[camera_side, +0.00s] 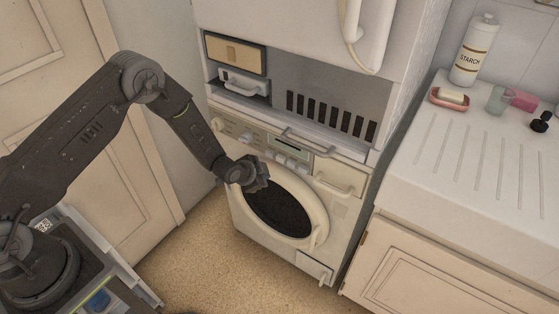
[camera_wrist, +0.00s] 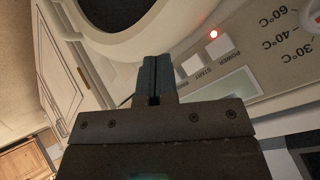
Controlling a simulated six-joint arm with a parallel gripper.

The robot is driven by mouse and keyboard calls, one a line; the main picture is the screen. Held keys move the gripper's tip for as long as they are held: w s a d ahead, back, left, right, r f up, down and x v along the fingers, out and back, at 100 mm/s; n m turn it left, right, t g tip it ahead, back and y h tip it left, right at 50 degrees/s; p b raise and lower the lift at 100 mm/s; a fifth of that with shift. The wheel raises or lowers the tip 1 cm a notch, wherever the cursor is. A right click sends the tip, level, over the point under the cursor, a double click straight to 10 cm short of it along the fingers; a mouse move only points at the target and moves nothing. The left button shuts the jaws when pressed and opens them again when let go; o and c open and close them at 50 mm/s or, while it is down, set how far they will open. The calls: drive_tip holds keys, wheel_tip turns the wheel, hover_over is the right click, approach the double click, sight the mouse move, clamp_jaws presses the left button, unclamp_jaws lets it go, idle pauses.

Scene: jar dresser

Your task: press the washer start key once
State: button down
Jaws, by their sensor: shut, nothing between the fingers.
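The washer (camera_side: 333,208) is a white front-loader with a round door. In the wrist view the picture is upside down, and its white start key (camera_wrist: 192,65) carries the label START. In the side view my gripper (camera_side: 262,178) is in front of the washer, by the top of the door and below the panel. Whether the fingertips touch anything is unclear. Another key is partly hidden by the fingers.
The door's pale ring (camera_side: 318,212) surrounds dark glass. A small display (camera_side: 291,149) and temperature markings (camera_wrist: 288,42) are on the panel. A towel-bar-like handle (camera_side: 308,142) juts out above. A ribbed counter (camera_side: 440,190) with a starch bottle (camera_side: 473,50) stands right.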

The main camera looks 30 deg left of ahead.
drive_tip(key=shift+w, duration=2.05)
drive_tip(key=shift+w, duration=0.15)
idle(0.4)
drive_tip(key=shift+w, duration=0.25)
drive_tip(key=shift+w, duration=0.35)
idle(0.8)
drive_tip(key=shift+s, duration=0.75)
drive_tip(key=shift+s, duration=2.5)
